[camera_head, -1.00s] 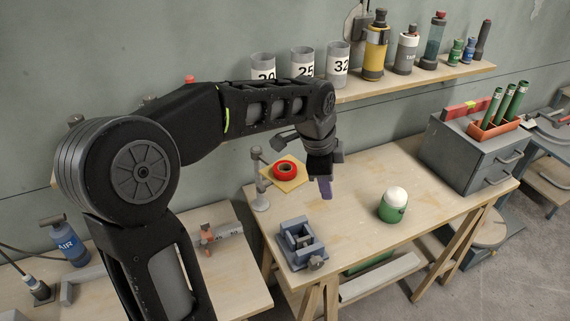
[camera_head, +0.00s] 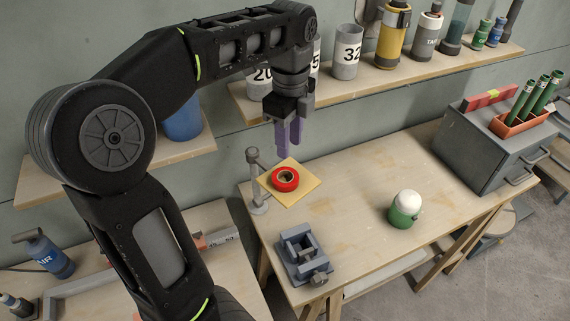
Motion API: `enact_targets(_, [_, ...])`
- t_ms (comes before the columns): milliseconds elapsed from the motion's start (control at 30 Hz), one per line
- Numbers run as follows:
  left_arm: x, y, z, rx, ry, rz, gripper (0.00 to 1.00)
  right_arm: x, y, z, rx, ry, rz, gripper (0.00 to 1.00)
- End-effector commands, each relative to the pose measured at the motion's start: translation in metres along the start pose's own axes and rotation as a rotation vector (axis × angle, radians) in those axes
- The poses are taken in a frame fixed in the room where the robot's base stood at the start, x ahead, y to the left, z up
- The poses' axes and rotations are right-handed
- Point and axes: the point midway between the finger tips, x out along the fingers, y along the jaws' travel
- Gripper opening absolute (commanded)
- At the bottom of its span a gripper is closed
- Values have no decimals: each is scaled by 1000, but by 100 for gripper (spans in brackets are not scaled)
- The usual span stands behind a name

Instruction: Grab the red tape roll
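My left gripper (camera_head: 289,146) points down above and just behind the roll in the camera_head view. Its two purple fingers show side by side with a gap between them, empty and clear of the roll. My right gripper is not in view.
The yellow board (camera_head: 311,188) holds the roll. A grey vise (camera_head: 303,255) and a green jar with a white top (camera_head: 405,209) stand on the workbench (camera_head: 350,190). A grey drawer cabinet (camera_head: 487,150) is at right. A wall shelf (camera_head: 385,86) with containers runs behind my gripper.

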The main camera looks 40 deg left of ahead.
Motion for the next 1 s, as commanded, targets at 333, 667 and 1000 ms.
enact_targets(333, [6,0,0,0,0,2,34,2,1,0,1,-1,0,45])
enact_targets(667, [26,0,0,-1,0,-1,34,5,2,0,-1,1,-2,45])
enact_targets(1000, [37,0,-1,-1,0,4,34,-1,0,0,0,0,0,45])
